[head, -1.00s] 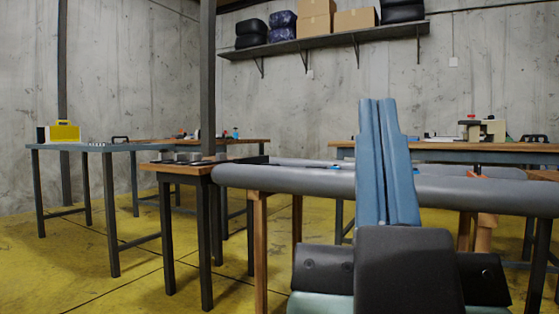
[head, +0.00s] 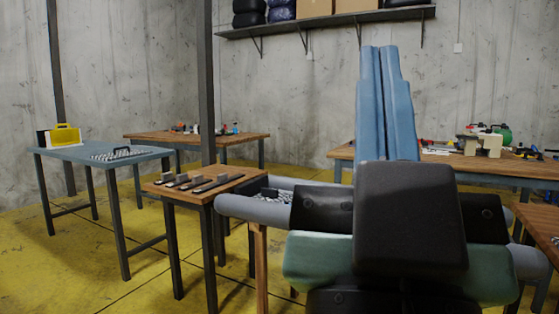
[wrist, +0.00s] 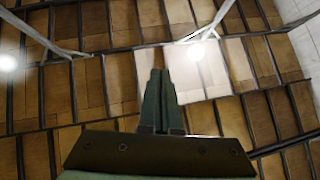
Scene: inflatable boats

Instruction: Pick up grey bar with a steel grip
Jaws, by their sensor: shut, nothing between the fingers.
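Several dark flat bars with grey blocks on them (head: 195,181) lie side by side on a small wooden table left of centre in the head view. They are small there, and I cannot tell which one is the grey bar with a steel grip. My gripper (head: 379,50) points upward at the right of the head view, well apart from that table. Its blue fingers are pressed together with nothing between them. In the wrist view the shut gripper (wrist: 158,73) points at the wooden ceiling, and no bar shows.
A blue-grey table (head: 75,155) with a yellow case (head: 66,135) stands left. A dark post (head: 206,80) rises behind. Yellow floor is open at the lower left.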

